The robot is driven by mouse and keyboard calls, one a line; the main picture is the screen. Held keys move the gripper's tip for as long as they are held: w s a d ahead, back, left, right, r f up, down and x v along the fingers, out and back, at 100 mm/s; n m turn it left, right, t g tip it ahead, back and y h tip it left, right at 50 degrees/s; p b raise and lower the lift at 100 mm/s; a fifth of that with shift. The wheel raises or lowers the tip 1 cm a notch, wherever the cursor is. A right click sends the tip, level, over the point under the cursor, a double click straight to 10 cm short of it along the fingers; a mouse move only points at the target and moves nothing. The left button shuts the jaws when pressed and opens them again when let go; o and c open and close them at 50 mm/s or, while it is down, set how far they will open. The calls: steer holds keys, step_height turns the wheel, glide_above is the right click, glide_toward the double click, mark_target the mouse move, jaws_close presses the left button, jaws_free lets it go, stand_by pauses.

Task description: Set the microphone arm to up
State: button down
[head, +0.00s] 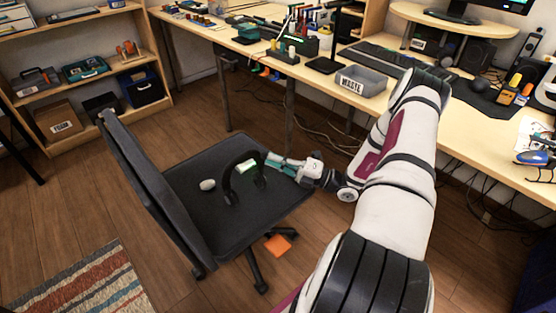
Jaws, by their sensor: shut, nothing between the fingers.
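I cannot pick out the microphone arm with certainty. A thin black upright post (336,32) rises from a flat black base on the desk and runs toward the top edge of the head view; I cannot tell whether it is the microphone arm. My gripper (272,161) is shut and empty. It is low over the right side of the black office chair (190,205), close to the chair's looped armrest (229,183), well below and in front of the desk. I cannot tell whether it touches the chair.
A grey labelled bin (361,81) stands at the front edge of the desk (455,130). A keyboard (385,62) and speakers are behind it. A pale rounded object (207,185) and a green-and-white item (249,167) are at the chair seat. Open floor lies left of the chair.

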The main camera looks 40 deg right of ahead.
steer(key=shift+m+g+h, duration=0.6)
steer(key=shift+m+h, duration=0.1)
steer(key=shift+h, duration=0.1)
steer(key=w, duration=0.1)
steer(key=w+r+p, duration=0.1)
steer(key=w, duration=0.1)
steer(key=w+p, duration=0.1)
steer(key=shift+w+r, duration=0.25)
steer(key=shift+r, duration=0.05)
steer(key=r+p+v, duration=0.1)
steer(key=p+v, duration=0.1)
steer(key=v, duration=1.2)
